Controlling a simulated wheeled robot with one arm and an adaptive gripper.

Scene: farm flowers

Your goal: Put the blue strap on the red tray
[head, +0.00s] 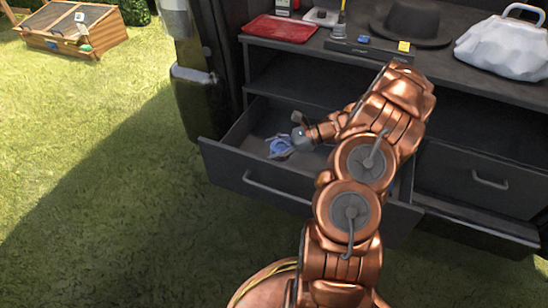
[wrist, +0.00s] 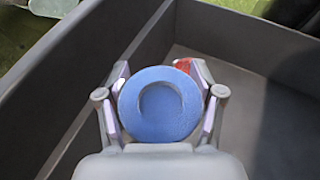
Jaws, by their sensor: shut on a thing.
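The blue strap (wrist: 158,104) is a round blue roll with a ring-shaped mark on its face. It sits between the fingers of my gripper (wrist: 160,92), which is shut on it. In the head view the strap (head: 280,148) and gripper show small inside the open drawer (head: 222,152), at its left part. I cannot tell whether the strap touches the drawer floor. The red tray (head: 283,29) lies on the dark counter above and behind the drawer, at its left end, and looks empty.
A black hat (head: 410,22), a white bag (head: 503,44), a blue block (head: 363,39) and a yellow block (head: 404,46) stand on the counter right of the tray. A small red item (wrist: 184,65) shows behind the strap. A shelf opening lies between drawer and counter.

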